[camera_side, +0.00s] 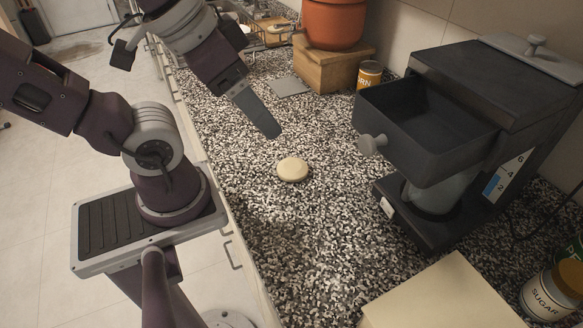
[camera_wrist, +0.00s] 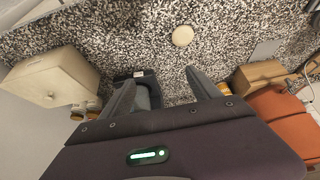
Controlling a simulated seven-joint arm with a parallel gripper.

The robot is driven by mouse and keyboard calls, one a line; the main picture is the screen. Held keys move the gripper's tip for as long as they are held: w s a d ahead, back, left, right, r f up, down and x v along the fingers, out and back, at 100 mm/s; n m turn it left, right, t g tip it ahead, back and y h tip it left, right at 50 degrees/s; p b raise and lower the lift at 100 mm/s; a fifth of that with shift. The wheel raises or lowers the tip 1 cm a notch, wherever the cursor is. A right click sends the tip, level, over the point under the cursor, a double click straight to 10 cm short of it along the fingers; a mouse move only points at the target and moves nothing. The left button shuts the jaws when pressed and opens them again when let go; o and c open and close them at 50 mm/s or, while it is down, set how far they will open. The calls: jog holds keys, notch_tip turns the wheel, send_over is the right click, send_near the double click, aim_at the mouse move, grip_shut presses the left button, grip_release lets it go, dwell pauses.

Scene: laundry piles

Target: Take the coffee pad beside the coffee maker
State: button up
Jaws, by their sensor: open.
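The coffee pad (camera_side: 292,169) is a small round cream disc lying flat on the speckled counter, left of the coffee maker (camera_side: 480,110). It also shows in the wrist view (camera_wrist: 183,36), beyond the fingertips. The coffee maker is black, with its upper drawer pulled out; in the wrist view it is partly hidden behind a finger. My gripper (camera_side: 268,130) is above the counter, behind the pad in the side view and apart from it. In the wrist view my gripper (camera_wrist: 158,78) has its two fingers spread with nothing between them.
A wooden block with an orange pot (camera_side: 333,22) and a corn can (camera_side: 370,75) stand at the back. A cream box (camera_side: 440,298) and a sugar tin (camera_side: 552,292) are in front. The counter around the pad is clear; its edge lies left.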

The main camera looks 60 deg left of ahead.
jog(key=shift+o, duration=1)
